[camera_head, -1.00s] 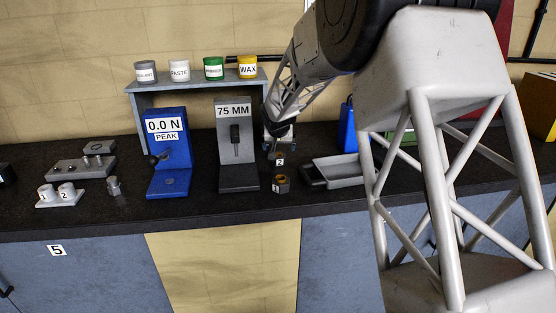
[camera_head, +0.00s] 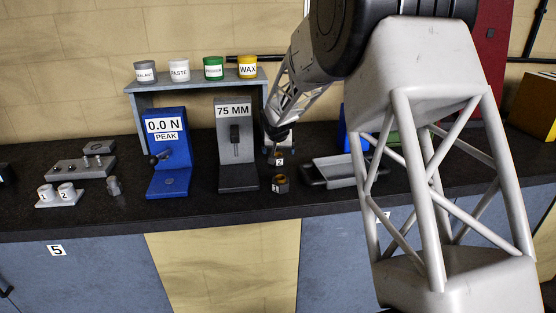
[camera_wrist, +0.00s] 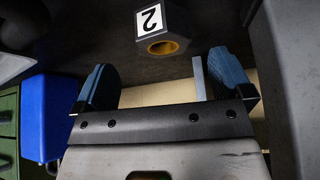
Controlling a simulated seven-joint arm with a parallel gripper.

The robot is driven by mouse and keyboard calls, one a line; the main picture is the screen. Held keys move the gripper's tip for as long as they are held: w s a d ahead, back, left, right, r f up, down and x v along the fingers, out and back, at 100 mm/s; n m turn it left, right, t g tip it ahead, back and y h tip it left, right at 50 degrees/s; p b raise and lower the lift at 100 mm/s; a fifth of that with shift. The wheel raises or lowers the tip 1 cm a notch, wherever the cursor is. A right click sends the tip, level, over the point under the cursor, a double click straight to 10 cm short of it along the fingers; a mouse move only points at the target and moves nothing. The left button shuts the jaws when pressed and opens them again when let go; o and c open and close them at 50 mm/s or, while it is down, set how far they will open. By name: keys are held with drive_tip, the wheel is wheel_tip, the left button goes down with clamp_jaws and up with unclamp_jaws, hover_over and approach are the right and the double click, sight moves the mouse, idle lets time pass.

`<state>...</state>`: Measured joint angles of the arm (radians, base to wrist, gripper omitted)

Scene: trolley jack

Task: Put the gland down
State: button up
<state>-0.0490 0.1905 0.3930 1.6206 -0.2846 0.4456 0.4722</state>
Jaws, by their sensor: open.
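My gripper (camera_head: 278,140) is open, close behind and above a small dark block labelled 2 (camera_head: 277,159). In the wrist view my two blue-grey fingers (camera_wrist: 164,78) stand wide apart with nothing between them. The block labelled 2 (camera_wrist: 151,20) lies beyond the fingertips, apart from them, with a brass-coloured ring (camera_wrist: 163,47) at its opening. A similar block labelled 1 (camera_head: 280,184) stands nearer the bench's front edge. I cannot tell for sure which piece is the gland; the brass-coloured ring in block 2 may be it.
The grey 75 MM stand (camera_head: 237,176) is close on the left, with the blue 0.0 N gauge (camera_head: 169,182) beyond it. A grey tray (camera_head: 335,173) lies to the right. A shelf (camera_head: 140,88) with several jars stands behind. The front strip of the bench is mostly clear.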

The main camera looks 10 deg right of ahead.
drive_tip(key=shift+x, duration=2.6)
drive_tip(key=shift+a, duration=0.15)
drive_tip(key=c, duration=1.5)
drive_tip(key=shift+o, duration=0.2)
drive_tip(key=shift+r, duration=0.15)
wheel_tip(320, 180, up, 10)
drive_tip(key=n+y, duration=0.1)
drive_tip(key=n, duration=0.1)
approach(278, 155)
drive_tip(key=shift+s+d+r, duration=0.35)
drive_tip(key=shift+s+r, duration=0.05)
drive_tip(key=shift+s, duration=0.35)
drive_tip(key=shift+s+d+r, duration=0.35)
drive_tip(key=shift+s+r, duration=0.05)
drive_tip(key=shift+s, duration=0.35)
drive_tip(key=shift+s+d+r, duration=0.35)
drive_tip(key=shift+s+r, duration=0.05)
drive_tip(key=shift+s, duration=0.4)
